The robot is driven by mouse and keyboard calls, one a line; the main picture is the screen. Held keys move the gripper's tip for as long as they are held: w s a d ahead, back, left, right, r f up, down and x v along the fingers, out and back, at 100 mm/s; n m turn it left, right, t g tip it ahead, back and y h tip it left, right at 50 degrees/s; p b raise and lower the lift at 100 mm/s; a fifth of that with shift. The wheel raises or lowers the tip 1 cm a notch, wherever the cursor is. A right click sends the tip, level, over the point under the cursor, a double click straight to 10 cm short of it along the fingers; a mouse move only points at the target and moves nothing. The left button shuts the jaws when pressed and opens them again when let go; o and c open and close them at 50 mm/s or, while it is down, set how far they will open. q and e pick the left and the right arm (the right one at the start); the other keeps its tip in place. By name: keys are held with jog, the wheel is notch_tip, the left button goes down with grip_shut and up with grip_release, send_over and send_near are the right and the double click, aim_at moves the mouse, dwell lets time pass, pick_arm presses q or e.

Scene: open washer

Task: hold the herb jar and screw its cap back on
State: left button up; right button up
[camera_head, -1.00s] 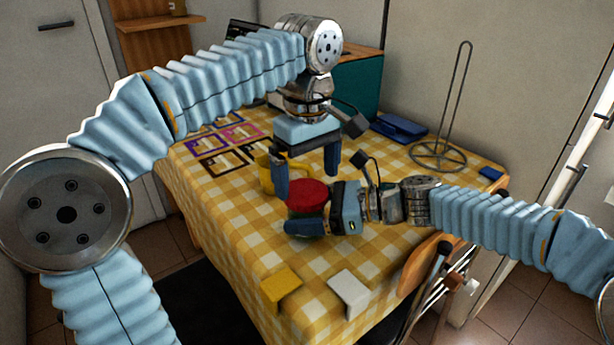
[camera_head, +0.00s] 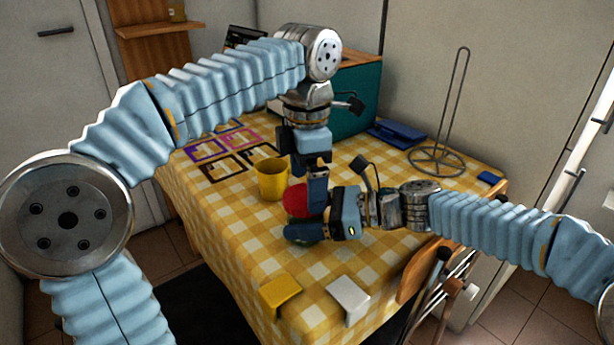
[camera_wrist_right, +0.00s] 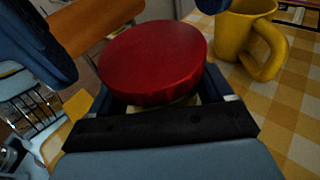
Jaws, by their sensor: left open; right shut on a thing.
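The red cap (camera_head: 296,201) sits on top of the herb jar, and it fills the middle of the right wrist view (camera_wrist_right: 155,60). A pale strip of the jar's neck (camera_wrist_right: 185,101) shows under the cap's rim; the rest of the jar is mostly hidden. My right gripper (camera_head: 308,226) is shut on the jar and holds it at the table. My left gripper (camera_head: 314,192) points down from above at the cap, open, seen edge-on in the head view. Its fingers show on two sides of the cap in the right wrist view, apart from it.
A yellow mug (camera_head: 272,180) stands just behind the jar. Yellow (camera_head: 281,291) and white (camera_head: 348,298) blocks lie at the table's front edge. A wire stand (camera_head: 437,160) and a blue object (camera_head: 397,133) are at the back right. Coloured frames (camera_head: 226,150) lie back left.

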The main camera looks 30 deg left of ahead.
aim_at(306, 196)
pick_arm(q)
jog(key=shift+f, duration=1)
jog(key=shift+a, duration=0.1)
jog(key=c, duration=1.3)
jog(key=shift+o, duration=0.2)
jog(key=shift+m, duration=1.1)
jog(key=o, duration=1.3)
jog(key=shift+m, duration=0.5)
jog(key=shift+c, duration=0.2)
jog(key=shift+r, duration=3)
